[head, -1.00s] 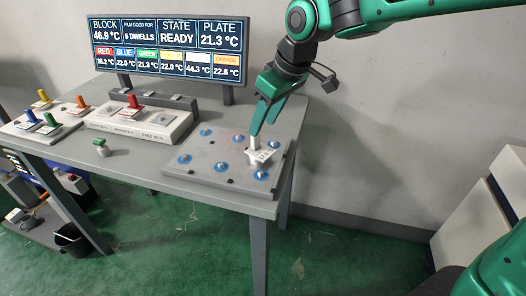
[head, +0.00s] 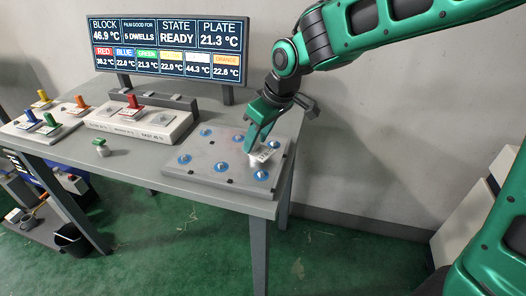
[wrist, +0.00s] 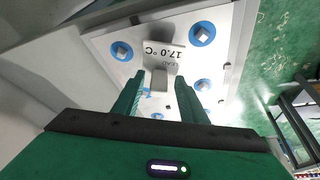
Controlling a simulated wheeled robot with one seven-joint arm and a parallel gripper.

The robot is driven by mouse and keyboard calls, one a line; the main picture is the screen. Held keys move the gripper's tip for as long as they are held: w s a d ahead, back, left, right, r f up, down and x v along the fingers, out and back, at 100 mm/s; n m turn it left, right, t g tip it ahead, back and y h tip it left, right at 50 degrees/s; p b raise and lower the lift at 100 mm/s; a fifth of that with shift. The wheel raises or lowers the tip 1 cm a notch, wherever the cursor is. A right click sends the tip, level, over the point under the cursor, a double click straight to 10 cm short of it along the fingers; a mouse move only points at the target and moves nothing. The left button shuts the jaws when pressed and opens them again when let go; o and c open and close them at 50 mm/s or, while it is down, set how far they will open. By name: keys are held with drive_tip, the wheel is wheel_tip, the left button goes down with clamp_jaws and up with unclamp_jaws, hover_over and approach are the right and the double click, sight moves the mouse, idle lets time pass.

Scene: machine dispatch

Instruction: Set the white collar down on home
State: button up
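The white collar (head: 264,157) is a small white piece with a printed label and an upright white handle. It is at the right part of the grey plate (head: 214,178), among blue-ringed studs. In the wrist view the collar (wrist: 163,52) shows its label, upside down, with "17.0 °C", and its handle lies between my fingers. My gripper (head: 256,148) reaches down over the collar. The gripper (wrist: 160,84) has its fingers apart, with a gap visible on each side of the handle. The collar's underside is hidden. No mark reading "home" is legible.
A white block (head: 140,123) holding a red-handled piece stands left of the plate. A tray (head: 38,127) with several coloured-handled pieces is farther left. A small green piece (head: 101,147) lies on the table. The display (head: 168,50) stands behind and reads READY.

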clamp_jaws()
drive_tip(key=shift+r, duration=0.1)
